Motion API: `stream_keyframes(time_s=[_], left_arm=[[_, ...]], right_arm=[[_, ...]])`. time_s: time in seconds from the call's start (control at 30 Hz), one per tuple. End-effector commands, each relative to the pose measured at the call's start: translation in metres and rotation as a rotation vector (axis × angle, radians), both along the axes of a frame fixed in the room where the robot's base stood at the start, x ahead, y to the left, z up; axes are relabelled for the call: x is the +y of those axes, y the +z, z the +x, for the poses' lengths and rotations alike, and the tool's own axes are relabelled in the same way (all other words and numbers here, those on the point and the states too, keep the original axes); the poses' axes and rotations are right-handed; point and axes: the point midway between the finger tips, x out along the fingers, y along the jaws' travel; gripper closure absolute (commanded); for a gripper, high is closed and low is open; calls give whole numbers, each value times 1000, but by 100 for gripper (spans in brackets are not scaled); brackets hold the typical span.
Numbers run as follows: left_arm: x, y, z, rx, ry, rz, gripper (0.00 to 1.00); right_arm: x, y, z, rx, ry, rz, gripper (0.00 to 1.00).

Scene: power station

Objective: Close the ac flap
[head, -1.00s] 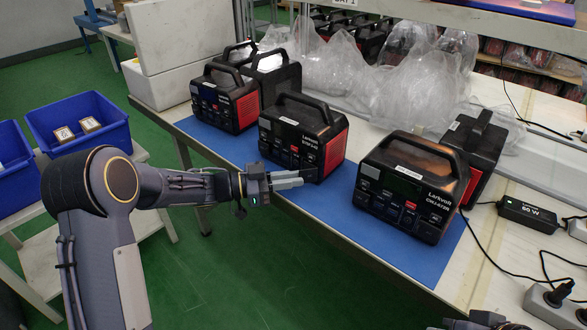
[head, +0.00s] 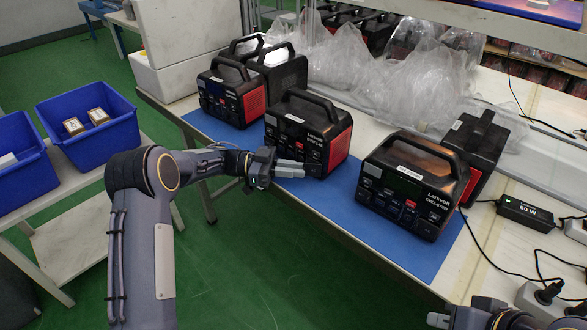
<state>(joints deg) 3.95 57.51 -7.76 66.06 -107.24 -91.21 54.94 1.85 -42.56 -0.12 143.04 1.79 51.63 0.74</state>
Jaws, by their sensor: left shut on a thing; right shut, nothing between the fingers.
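The middle power station (head: 308,132), black with a red side, stands upright on the blue mat (head: 335,200). My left gripper (head: 291,169) is at its lower front and is shut on a small part there. That part appears to be the ac flap, but it is mostly hidden by the fingers and too small to make out clearly. My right gripper (head: 440,319) is shut and empty at the bottom right edge, apart from the power stations.
More power stations stand at the left (head: 230,92) and right (head: 410,185) of the mat. Clear plastic bags (head: 380,85) lie behind them. A 60 W adapter (head: 527,215) and cables lie at the right. Blue bins (head: 92,120) stand at the left.

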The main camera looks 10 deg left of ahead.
Motion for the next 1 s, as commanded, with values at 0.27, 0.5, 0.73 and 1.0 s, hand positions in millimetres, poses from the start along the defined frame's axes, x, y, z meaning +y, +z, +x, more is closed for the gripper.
stream_keyframes(time_s=[0.27, 0.5, 0.73, 1.0], left_arm=[[-2, 1, -1, -1, -6, -4, 67], [-1, 1, -1, -1, -2, -2, 67], [21, 0, 1, -1, 1, 0, 67], [65, 0, 3, 0, -1, -2, 67]], right_arm=[[0, 0, 0, 0, 0, 0, 100], [0, 0, 0, 0, 0, 0, 100], [0, 2, 0, 0, 0, 0, 100], [0, 3, 0, 0, 0, 0, 100]])
